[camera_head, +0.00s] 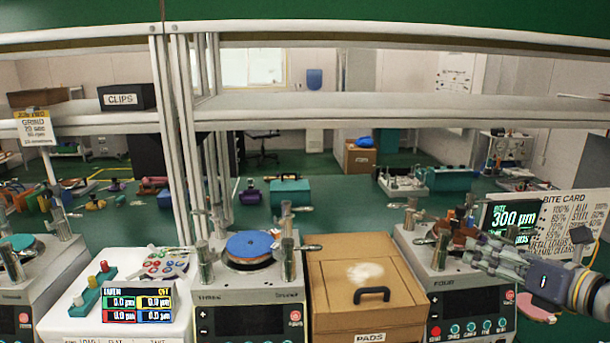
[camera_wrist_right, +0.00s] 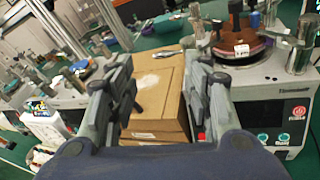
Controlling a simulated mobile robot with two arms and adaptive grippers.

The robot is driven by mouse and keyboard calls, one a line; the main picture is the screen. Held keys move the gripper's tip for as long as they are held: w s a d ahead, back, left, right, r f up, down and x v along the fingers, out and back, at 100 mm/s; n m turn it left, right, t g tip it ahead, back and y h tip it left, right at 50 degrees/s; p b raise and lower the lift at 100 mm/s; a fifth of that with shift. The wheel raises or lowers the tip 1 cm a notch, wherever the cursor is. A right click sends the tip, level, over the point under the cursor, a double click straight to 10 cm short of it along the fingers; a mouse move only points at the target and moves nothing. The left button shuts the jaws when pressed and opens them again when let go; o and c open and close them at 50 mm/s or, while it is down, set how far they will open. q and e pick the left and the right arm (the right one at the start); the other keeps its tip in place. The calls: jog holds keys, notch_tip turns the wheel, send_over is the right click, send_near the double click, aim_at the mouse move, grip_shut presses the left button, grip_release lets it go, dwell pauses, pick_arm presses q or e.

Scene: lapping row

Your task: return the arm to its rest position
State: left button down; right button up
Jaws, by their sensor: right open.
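My right arm comes in from the right in the head view, with its gripper (camera_head: 478,250) in front of the upper part of lapping machine four (camera_head: 470,296). In the right wrist view the right gripper (camera_wrist_right: 160,85) has its two fingers spread apart with nothing between them. Beyond the fingers the cardboard pads box (camera_wrist_right: 158,92) shows, and the machine with a brown round piece on top (camera_wrist_right: 240,42) stands to the right. My left gripper does not show in either view.
The pads box (camera_head: 340,303) with a black handle stands between machine three (camera_head: 250,298) and machine four. Upright metal posts rise from both machines. A display reading 300 µm (camera_head: 512,220) stands behind my right arm. A shelf (camera_head: 350,108) crosses above.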

jog(key=s+a+r+m+t+y, duration=0.2)
jog(key=s+a+m+t+y, duration=0.15)
jog(key=a, duration=0.35)
jog(key=s+d+f+m+g+h, duration=0.2)
jog(key=s+d+f+m+h, duration=0.2)
jog(key=f+m+h, duration=0.75)
jog(key=s+d+f+m+g+h, duration=0.1)
jog(key=s+d+f+m+h, duration=0.5)
jog(key=m, duration=1.1)
jog(key=s+a+f+m+g+y, duration=0.3)
jog(key=s+a+f+g+y, duration=0.65)
jog(key=s+a+f, duration=1)
notch_tip(320, 180, down, 28)
jog(key=s+d+f+g+h, duration=0.1)
jog(key=d+g, duration=0.2)
jog(key=s+d+f+g, duration=0.1)
jog(key=s+d+f, duration=0.1)
jog(key=s+f, duration=1.1)
jog(key=s, duration=0.3)
jog(key=shift+d+f, duration=0.35)
jog(key=shift+d, duration=0.05)
